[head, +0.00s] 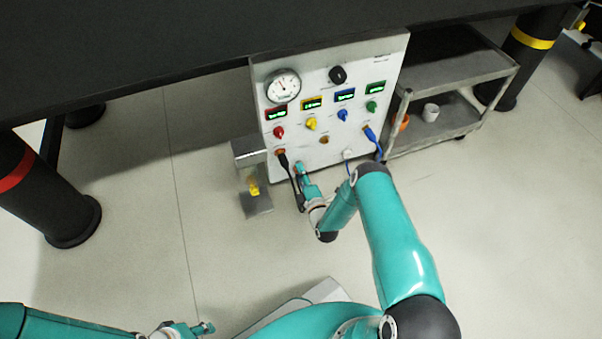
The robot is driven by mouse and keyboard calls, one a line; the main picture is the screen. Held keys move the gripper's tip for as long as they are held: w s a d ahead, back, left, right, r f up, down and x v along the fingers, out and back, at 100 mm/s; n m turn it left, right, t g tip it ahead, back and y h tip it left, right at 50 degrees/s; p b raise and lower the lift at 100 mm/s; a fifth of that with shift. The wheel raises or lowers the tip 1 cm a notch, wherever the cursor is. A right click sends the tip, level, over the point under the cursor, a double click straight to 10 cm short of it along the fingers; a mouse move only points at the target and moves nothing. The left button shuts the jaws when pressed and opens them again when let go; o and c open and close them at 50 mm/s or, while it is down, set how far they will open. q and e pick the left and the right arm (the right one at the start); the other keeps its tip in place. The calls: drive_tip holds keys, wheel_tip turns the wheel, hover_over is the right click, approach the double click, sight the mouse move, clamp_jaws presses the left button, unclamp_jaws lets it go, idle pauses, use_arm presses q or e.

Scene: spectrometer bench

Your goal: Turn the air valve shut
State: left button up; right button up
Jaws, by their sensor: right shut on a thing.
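A white control panel (310,132) stands under the dark bench. It carries a round gauge (283,86), a black knob (338,75) and red (279,132), yellow (311,124), blue (342,115) and green (371,106) knobs. My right gripper (299,168) is at the panel's lower left, beside the black plug, shut on a small fitting there. The gripper mostly hides this fitting; it appears to be the air valve, but its angle cannot be read. My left gripper (208,328) is low in the picture, away from the panel; its jaws are too small to read.
A black plug (283,157) and a blue plug (369,133) with cables sit in the panel. A metal stand with a yellow part (253,186) is left of it. A grey cart (455,78) with a white cup (430,112) stands right. Dark bench legs (62,215) flank open floor.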

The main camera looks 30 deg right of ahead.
drive_tip(key=shift+a+f, duration=0.15)
drive_tip(key=shift+a, duration=0.1)
drive_tip(key=o, duration=0.9)
drive_tip(key=shift+o, duration=1.3)
drive_tip(key=shift+d, duration=0.15)
drive_tip(key=shift+s, duration=0.1)
drive_tip(key=v, duration=0.7)
drive_tip(key=shift+s, duration=0.2)
